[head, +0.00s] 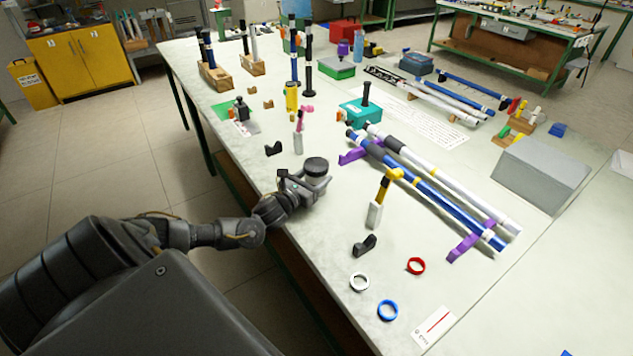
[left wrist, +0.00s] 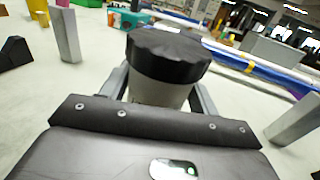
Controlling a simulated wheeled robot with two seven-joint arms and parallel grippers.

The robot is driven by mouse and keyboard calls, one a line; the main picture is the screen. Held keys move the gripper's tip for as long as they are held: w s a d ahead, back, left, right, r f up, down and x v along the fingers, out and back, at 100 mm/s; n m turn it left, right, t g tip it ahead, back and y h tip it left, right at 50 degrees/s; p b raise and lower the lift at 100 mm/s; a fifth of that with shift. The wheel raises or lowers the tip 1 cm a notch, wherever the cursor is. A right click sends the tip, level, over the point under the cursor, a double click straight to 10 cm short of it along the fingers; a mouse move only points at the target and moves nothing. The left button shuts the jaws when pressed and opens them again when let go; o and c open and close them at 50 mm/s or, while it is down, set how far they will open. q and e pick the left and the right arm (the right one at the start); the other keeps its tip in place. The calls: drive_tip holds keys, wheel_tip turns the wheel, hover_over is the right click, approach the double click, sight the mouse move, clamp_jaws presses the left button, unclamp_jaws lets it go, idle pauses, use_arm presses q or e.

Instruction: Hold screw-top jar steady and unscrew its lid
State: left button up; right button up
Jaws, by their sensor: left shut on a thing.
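The screw-top jar is a pale grey jar (left wrist: 160,92) with a wide black lid (left wrist: 168,50), seen close in the left wrist view. In the head view the black lid (head: 316,166) shows near the table's left edge. My left gripper (head: 312,182) is shut around the jar's body, with one finger on each side below the lid. The jar looks upright and the lid sits on it. The jar's base is hidden by the gripper. My right gripper is not in either view.
A white block with a yellow clip (head: 376,212) stands right of the jar. Blue and white rods (head: 430,190) lie on purple supports (head: 468,244) beyond it. A black cradle (head: 364,246) and several rings (head: 388,310) lie nearer. The table (head: 330,235) is bare close to the jar.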

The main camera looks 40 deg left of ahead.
sight(309, 173)
use_arm(q)
drive_tip(key=shift+r, duration=0.1)
wheel_tip(309, 173, up, 3)
drive_tip(key=shift+f+b, duration=0.1)
drive_tip(key=shift+b, duration=0.3)
drive_tip(key=shift+s+a+r+b, duration=0.2)
drive_tip(key=shift+s+a+r, duration=1.25)
drive_tip(key=shift+a+r, duration=0.3)
drive_tip(key=shift+s+a+r+b, duration=0.2)
drive_tip(key=shift+s+a+r, duration=1.35)
drive_tip(key=shift+a, duration=0.35)
drive_tip(key=shift+s+a+r+b, duration=0.2)
drive_tip(key=shift+s+a+r, duration=1.2)
drive_tip(key=shift+a+r, duration=0.4)
drive_tip(key=o, duration=0.3)
drive_tip(key=c, duration=0.7)
drive_tip(key=shift+d+f, duration=0.1)
drive_tip(key=shift+f, duration=0.05)
